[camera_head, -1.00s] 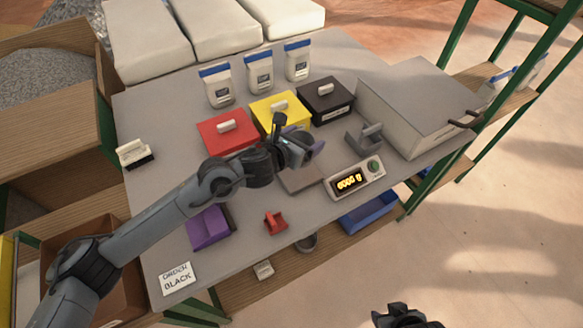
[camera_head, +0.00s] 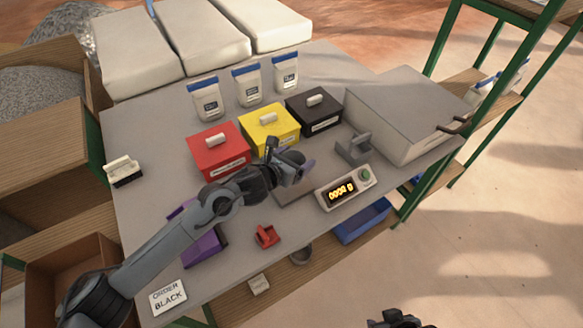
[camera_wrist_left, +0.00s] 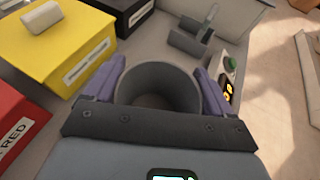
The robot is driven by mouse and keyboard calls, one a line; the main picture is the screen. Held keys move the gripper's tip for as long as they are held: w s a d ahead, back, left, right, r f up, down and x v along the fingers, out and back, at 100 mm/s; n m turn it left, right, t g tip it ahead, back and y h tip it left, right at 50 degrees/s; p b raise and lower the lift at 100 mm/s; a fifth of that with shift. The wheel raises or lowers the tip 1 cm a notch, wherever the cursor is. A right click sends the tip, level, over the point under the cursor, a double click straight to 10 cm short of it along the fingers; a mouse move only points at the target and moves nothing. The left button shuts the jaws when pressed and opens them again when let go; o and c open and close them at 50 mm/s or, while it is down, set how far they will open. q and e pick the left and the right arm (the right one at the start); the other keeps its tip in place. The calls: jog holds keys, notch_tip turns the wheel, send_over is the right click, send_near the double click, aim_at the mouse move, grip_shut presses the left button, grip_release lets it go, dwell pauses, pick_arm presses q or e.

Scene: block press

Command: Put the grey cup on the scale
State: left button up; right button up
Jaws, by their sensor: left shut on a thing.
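The grey cup (camera_wrist_left: 158,88) is upright and empty between the purple fingers of my left gripper (camera_wrist_left: 158,84) in the left wrist view. My left gripper (camera_head: 294,165) is shut on it, and in the head view the hand mostly hides the cup. The hand is over the scale's flat plate (camera_head: 290,196). The scale's display (camera_head: 342,192) is lit, with digits that look like zeros. I cannot tell whether the cup touches the plate. My right gripper (camera_head: 394,318) shows only in part at the bottom edge, off the table.
Red (camera_head: 217,150), yellow (camera_head: 269,132) and black (camera_head: 314,110) lidded boxes stand behind the hand. A purple block (camera_head: 205,246) and a small red piece (camera_head: 266,236) lie in front.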

pick_arm(q)
jog(key=shift+w+a+f, duration=0.4)
jog(key=shift+a+f, duration=0.05)
jog(key=shift+a, duration=0.05)
jog(key=shift+f+b, duration=0.4)
jog(key=shift+f, duration=1.55)
jog(key=shift+f, duration=0.15)
jog(key=o, duration=0.9)
jog(key=shift+c, duration=0.2)
